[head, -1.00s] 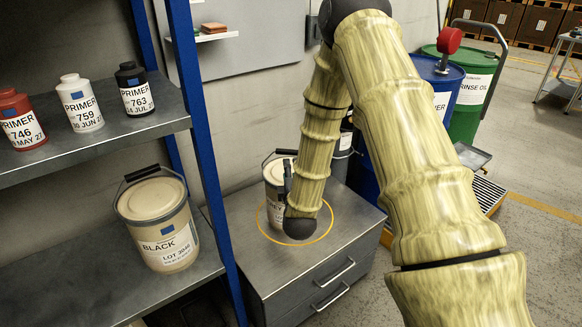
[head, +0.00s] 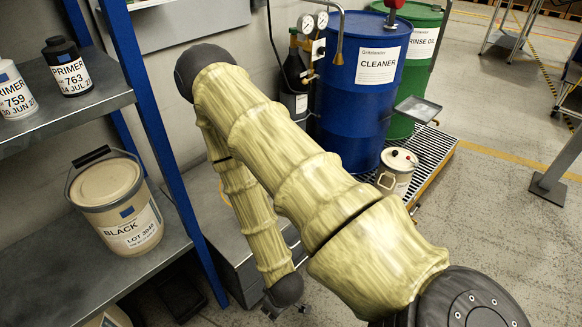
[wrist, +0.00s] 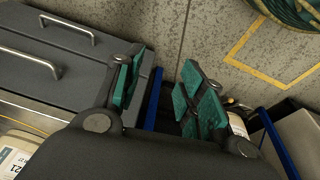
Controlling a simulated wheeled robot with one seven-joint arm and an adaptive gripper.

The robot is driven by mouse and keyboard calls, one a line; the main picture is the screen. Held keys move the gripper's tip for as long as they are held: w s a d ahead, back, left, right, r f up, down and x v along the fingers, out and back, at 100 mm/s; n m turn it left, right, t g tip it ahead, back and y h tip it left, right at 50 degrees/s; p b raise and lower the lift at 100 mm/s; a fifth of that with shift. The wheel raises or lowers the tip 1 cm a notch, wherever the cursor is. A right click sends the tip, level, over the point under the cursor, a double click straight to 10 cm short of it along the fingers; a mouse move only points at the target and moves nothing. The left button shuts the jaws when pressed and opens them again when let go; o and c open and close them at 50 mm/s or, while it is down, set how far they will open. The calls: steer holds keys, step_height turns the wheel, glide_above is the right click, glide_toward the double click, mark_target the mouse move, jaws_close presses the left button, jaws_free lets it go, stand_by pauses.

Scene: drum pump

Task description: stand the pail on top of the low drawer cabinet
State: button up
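The low drawer cabinet (head: 212,218) is grey and partly hidden behind my arm in the head view. Its drawer fronts and handles (wrist: 62,28) show in the wrist view. A cream pail with a white label (wrist: 14,152) shows at the lower left of the wrist view, beside part of a yellow line on the cabinet top. My arm hides this pail in the head view. My gripper (head: 285,309) is low in front of the cabinet. In the wrist view its green-padded fingers (wrist: 160,92) are apart, with nothing held between them.
A BLACK pail (head: 118,205) stands on the blue-posted shelf at left, below primer bottles (head: 68,66). A blue CLEANER drum (head: 362,95), a green drum (head: 418,60) and another pail (head: 397,170) stand on or by the grating.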

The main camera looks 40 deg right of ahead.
steer(key=s+a+f+m+g, duration=0.1)
steer(key=s+m+g, duration=0.1)
steer(key=s, duration=0.6)
steer(key=shift+s+a+g, duration=0.3)
steer(key=shift+s+a, duration=0.05)
steer(key=shift+a, duration=0.05)
steer(key=shift+f, duration=0.1)
steer(key=shift+c, duration=0.5)
